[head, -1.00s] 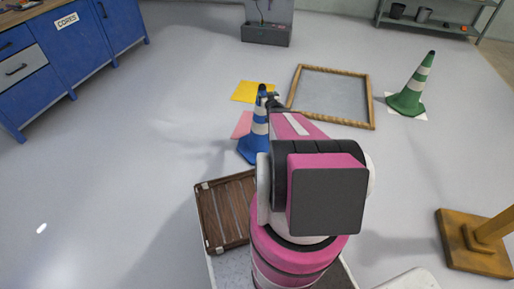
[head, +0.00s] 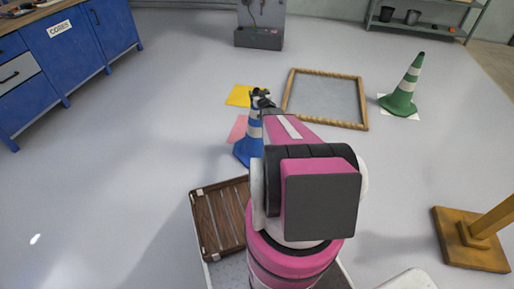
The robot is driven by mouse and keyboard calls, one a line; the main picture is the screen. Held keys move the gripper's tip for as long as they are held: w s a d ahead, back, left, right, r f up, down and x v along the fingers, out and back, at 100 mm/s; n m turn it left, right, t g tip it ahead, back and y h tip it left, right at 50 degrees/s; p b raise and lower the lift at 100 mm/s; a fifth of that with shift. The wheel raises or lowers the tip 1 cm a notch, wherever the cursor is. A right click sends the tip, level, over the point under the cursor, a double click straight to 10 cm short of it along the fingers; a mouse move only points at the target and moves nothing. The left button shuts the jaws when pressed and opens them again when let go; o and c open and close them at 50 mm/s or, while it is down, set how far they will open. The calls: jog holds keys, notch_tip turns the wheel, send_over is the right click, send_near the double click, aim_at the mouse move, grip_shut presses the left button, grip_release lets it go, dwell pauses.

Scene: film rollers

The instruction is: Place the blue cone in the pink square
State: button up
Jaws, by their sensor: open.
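The blue cone (head: 247,148) with white bands stands upright on the floor, left of my pink arm. The pink square (head: 237,128) lies flat on the floor, partly hidden behind the cone. The cone's base appears at the square's near edge; how much they overlap I cannot tell. My gripper (head: 260,96) is open, at the cone's top in the picture, and covers its tip. Whether the fingers touch the cone I cannot tell.
A yellow square (head: 239,95) lies beyond the pink one. A wooden frame (head: 365,104) lies flat to the right, and a green cone (head: 402,98) stands on a white square (head: 412,115). A brown slatted crate (head: 219,221) is near me. Blue cabinets (head: 75,50) are at left.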

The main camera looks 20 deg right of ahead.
aim_at(257, 90)
jog(key=w, duration=0.3)
jog(key=shift+w+d, duration=0.1)
jog(key=shift+w, duration=0.2)
grip_shut()
jog(key=shift+s, duration=0.1)
jog(key=shift+r, duration=0.1)
